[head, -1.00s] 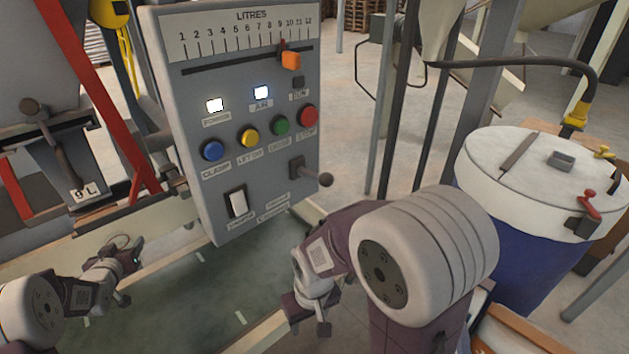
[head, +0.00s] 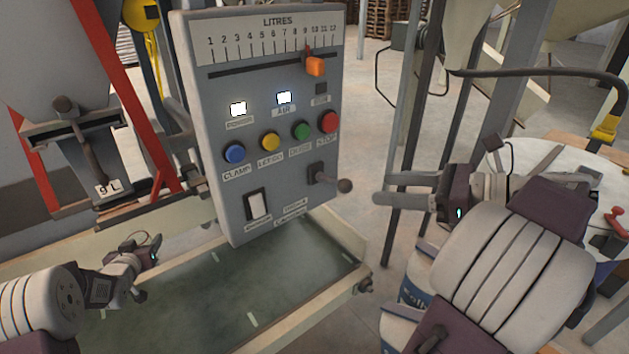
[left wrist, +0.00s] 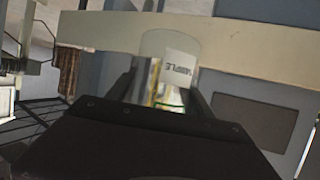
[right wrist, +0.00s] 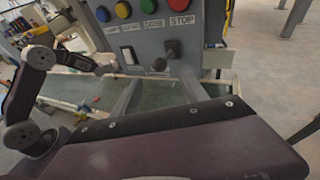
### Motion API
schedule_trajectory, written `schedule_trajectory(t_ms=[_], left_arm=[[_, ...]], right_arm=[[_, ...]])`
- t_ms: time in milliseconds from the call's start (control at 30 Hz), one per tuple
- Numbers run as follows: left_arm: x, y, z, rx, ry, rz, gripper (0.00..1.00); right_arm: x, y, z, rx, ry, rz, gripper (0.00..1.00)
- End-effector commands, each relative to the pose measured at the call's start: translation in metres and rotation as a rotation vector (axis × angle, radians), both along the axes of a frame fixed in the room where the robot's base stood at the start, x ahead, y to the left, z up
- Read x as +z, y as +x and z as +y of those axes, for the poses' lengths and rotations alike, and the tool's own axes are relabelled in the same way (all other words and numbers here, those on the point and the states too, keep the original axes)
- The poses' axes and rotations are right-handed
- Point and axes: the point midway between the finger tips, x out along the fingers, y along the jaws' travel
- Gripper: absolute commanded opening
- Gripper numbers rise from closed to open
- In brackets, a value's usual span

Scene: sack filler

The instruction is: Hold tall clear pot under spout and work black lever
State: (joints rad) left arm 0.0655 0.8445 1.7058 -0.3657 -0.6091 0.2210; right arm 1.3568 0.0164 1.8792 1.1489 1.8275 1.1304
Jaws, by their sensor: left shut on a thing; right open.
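The clear pot (left wrist: 165,48) carries a white label and sits between my left gripper's fingers (left wrist: 162,88) in the left wrist view. That gripper (head: 153,248) is shut on it, low at the left in the head view, where the pot is hard to make out. A dark-knobbed lever (head: 344,186) sticks out of the grey panel's lower right; it also shows in the right wrist view (right wrist: 172,48). My right gripper (head: 384,189) is open and empty, just right of the lever, its fingers pointing at it, apart from the knob. The spout cannot be told for sure.
The grey panel (head: 225,180) has coloured buttons, a white rocker switch (head: 258,205) and an orange slider (head: 316,66). A hopper outlet with a handle and a 9 L tag (head: 107,188) is at left. A green-floored tray (head: 200,300) lies below.

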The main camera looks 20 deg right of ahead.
Motion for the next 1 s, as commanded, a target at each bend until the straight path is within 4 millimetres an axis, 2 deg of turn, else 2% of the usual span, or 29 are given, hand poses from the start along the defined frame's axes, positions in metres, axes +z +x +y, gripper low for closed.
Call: schedule_trajectory(t_ms=[233, 700, 1000], left_arm=[[0.0, 0.0, 0.0, 0.0, 0.0, -0.001, 0.18], [0.0, 0.0, 0.0, 0.0, 0.0, -0.001, 0.18], [0.0, 0.0, 0.0, 0.0, 0.0, -0.001, 0.18]], right_arm=[[-0.004, 0.01, 0.008, 0.004, 0.002, 0.0, 0.51], [-0.027, 0.07, 0.05, 0.004, 0.0, 0.001, 0.51], [-0.03, 0.079, 0.055, 0.001, 0.0, 0.001, 0.51]])
